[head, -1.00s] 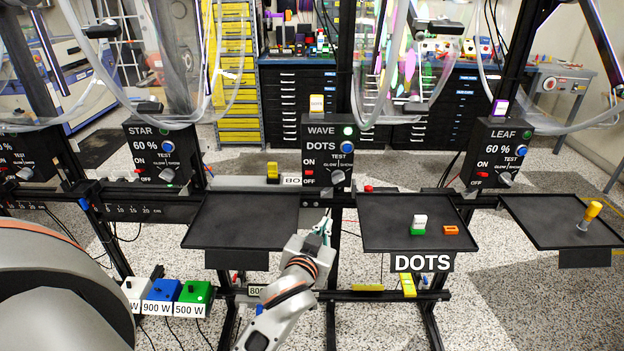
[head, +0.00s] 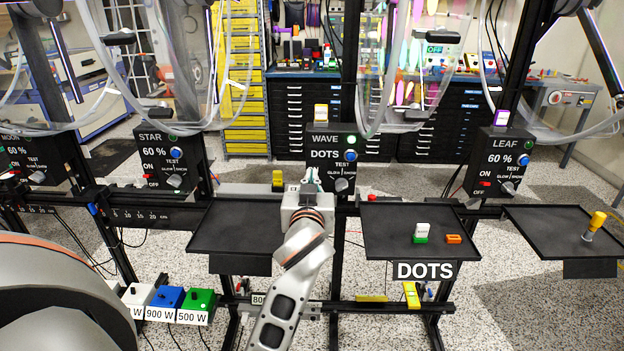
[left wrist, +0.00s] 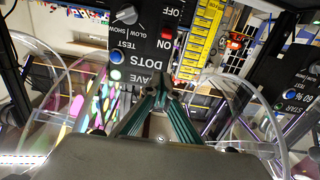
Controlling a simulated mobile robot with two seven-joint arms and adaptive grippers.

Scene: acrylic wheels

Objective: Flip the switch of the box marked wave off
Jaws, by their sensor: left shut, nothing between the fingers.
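The black WAVE box (head: 334,150) hangs on the rack at the middle, with a lit green lamp, a blue TEST button and a grey knob. My left gripper (head: 311,177) is shut and empty in front of its lower left part, hiding the ON/OFF switch in the head view. In the left wrist view the box appears upside down, with its red switch (left wrist: 167,36) showing beside ON. The shut fingertips (left wrist: 162,86) are near the box face there; I cannot tell whether they touch it. My right gripper is not in view.
The STAR box (head: 174,160) hangs to the left and the LEAF box (head: 500,160) to the right. Black trays (head: 385,245) stand out below the boxes; one bears small blocks. Coloured watt boxes (head: 163,297) sit low on the left.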

